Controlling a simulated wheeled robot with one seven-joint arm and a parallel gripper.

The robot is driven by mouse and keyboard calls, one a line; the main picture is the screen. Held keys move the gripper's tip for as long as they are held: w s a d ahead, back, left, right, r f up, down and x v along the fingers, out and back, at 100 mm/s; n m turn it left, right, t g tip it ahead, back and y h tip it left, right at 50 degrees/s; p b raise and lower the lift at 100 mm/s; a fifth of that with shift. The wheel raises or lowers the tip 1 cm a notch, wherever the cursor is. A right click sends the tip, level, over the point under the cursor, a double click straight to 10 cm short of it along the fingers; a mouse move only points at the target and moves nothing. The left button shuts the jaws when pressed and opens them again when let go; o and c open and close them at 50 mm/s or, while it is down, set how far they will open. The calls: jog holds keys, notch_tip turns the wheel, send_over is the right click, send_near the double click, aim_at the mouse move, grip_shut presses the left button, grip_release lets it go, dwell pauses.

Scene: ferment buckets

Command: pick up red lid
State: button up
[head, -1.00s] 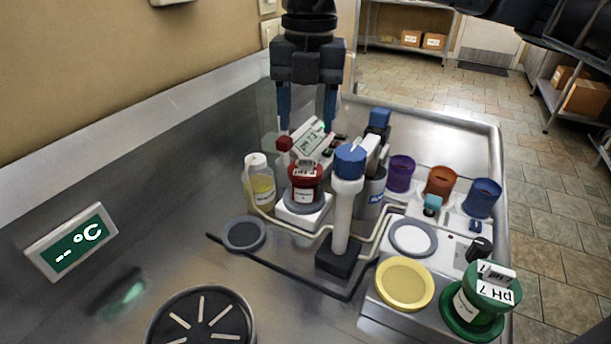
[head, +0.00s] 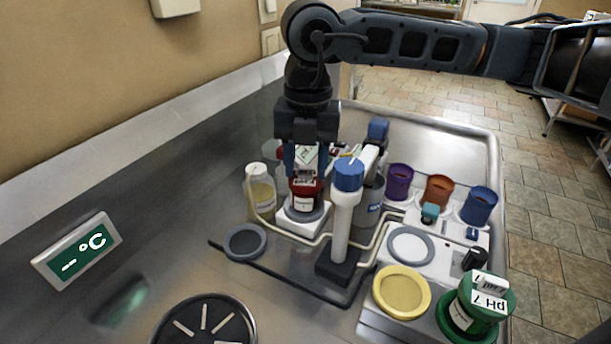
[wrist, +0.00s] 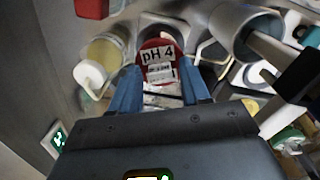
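The red lid (head: 312,186) sits on a small labelled jar on a white stand in the head view. In the wrist view the red lid (wrist: 151,43) carries a "pH 4" label and lies just ahead of my fingertips. My gripper (head: 306,176) points down over the jar, with its two blue fingers apart. In the wrist view my gripper (wrist: 159,68) has one fingertip toward each side of the lid. I cannot tell whether they touch it. The fingers partly hide the lid in the head view.
A bottle with a white cap (head: 257,172) stands close left of the jar. A blue-topped white post (head: 343,213) stands close at its front right. Purple (head: 399,182), orange (head: 436,192) and blue (head: 478,206) cups stand further right. A green-lidded jar (head: 472,308) is at front right.

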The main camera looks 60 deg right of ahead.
aim_at(306, 168)
grip_shut()
dwell(0.3)
notch_tip(306, 168, up, 18)
jog(key=b, duration=0.1)
dwell(0.4)
